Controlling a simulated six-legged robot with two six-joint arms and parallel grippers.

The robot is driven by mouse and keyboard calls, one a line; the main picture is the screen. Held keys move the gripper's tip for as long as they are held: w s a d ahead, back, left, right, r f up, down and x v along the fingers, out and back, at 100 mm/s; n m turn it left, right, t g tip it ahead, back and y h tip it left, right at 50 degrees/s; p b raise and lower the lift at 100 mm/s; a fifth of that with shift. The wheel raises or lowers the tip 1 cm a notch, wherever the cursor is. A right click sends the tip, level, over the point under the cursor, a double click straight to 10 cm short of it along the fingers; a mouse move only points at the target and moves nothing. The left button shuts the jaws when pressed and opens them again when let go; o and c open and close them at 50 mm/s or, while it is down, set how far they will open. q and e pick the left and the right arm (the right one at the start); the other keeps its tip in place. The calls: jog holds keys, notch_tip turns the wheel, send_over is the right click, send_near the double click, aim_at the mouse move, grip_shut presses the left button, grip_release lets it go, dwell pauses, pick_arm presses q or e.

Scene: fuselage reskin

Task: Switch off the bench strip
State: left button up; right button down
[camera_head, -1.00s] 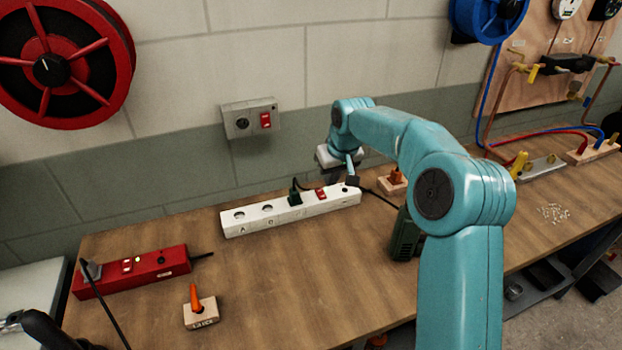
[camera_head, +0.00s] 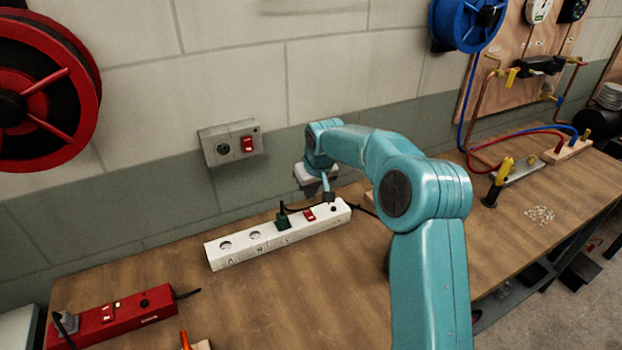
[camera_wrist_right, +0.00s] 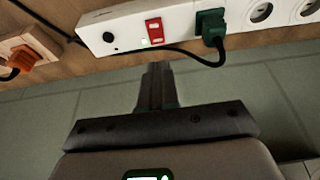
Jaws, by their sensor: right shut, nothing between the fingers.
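A white power strip (camera_head: 265,238) lies on the bench near the wall. Its red rocker switch (camera_head: 309,215) sits beside a dark green plug (camera_head: 283,220). In the right wrist view the red switch (camera_wrist_right: 154,28) has a small bright patch next to it, with the green plug (camera_wrist_right: 210,28) to its right. My right gripper (camera_head: 329,199) is shut and empty, just to the right of and behind the switch. In the right wrist view its closed fingertips (camera_wrist_right: 157,68) point at the strip near the switch, with a small gap visible. My left gripper is not in view.
A red power strip (camera_head: 128,315) with its own switch lies at the front left. A wall box (camera_head: 231,143) carries another red switch. A black cable (camera_wrist_right: 180,52) crosses between my fingertips and the strip. Open bench (camera_head: 270,290) lies in front of the white strip.

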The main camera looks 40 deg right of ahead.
aim_at(307, 211)
jog(key=x, duration=0.4)
jog(key=p+x, duration=0.1)
jog(key=x, duration=0.1)
jog(key=shift+s+a+f, duration=0.1)
jog(key=shift+s+f, duration=0.2)
jog(key=shift+f, duration=0.2)
